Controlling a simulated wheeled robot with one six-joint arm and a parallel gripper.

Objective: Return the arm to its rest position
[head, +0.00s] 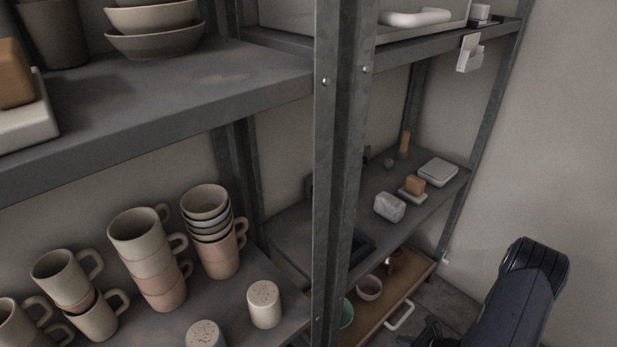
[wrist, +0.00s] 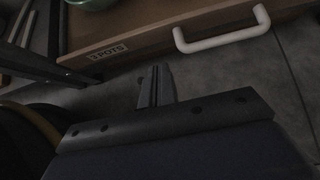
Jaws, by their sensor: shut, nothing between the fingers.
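My gripper (wrist: 157,84) is shut and empty in the wrist view, its narrow fingers together above the grey floor. It is in front of a wooden drawer (wrist: 135,28) with a white handle (wrist: 222,36) and a label reading "3 POTS". The fingers look apart from the handle. In the head view, my dark arm (head: 525,290) reaches down at the lower right, and its end is mostly cut off by the bottom edge.
The drawer (head: 405,303) stands out low on the right shelf unit, holding a pink bowl (head: 369,287) and a green bowl (head: 346,313). Stacked mugs (head: 149,262) fill the left shelf. A metal post (head: 338,150) stands mid-view. Floor shows beside the drawer.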

